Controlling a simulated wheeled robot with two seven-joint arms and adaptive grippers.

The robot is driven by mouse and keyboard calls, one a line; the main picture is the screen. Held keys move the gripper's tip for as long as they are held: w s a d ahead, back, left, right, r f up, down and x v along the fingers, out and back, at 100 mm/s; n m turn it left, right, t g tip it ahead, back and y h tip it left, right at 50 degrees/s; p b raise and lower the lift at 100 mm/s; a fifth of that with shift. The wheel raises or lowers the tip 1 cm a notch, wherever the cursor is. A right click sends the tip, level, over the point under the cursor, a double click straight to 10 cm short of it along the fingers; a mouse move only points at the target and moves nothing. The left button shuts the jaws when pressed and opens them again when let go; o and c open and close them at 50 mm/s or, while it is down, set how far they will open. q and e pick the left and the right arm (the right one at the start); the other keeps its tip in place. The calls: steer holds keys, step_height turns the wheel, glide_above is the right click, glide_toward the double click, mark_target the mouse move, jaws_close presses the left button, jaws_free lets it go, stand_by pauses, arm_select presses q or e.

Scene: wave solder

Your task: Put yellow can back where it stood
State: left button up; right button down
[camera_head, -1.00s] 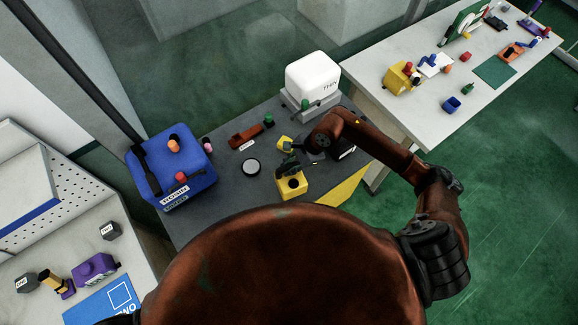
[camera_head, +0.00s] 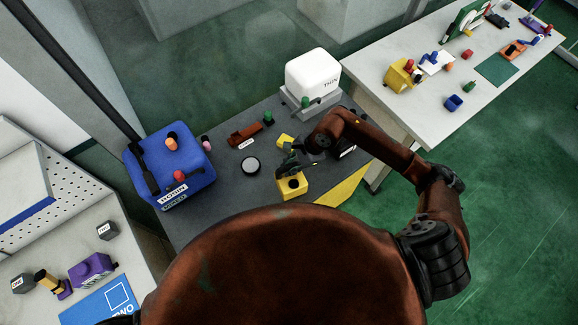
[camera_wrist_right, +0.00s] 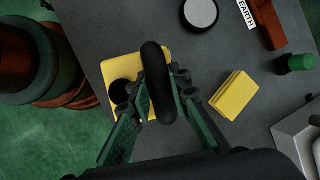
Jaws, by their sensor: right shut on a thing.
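The yellow can (camera_head: 291,190) is a boxy yellow body with a dark round cap, near the front of the dark grey table in the head view. In the right wrist view the can (camera_wrist_right: 112,66) lies behind the fingers, with a thick black handle (camera_wrist_right: 155,75) above it. My right gripper (camera_head: 290,168) is over the can. In the wrist view its green-sided fingers (camera_wrist_right: 158,92) are closed on both sides of the handle. I cannot tell whether the can's base touches the table. My left gripper is not in view.
A yellow pad (camera_head: 286,141) lies behind the can. A white-topped disc (camera_head: 251,166), a red-brown piece (camera_head: 244,135) and a green-capped item (camera_head: 268,118) are nearby. A blue tank (camera_head: 178,172) stands left, a white container (camera_head: 313,74) at the back. Grey surface around the disc is free.

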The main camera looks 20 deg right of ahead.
steer(key=shift+f+b, duration=0.3)
steer(key=c, duration=1.7)
jaws_free()
steer(key=shift+o, duration=0.4)
steer(key=shift+f, duration=0.1)
steer(key=o, duration=0.7)
steer(key=shift+r, duration=0.35)
steer(key=shift+r+p, duration=1.3)
steer(key=shift+r, duration=1.55)
steer(key=shift+r, duration=0.3)
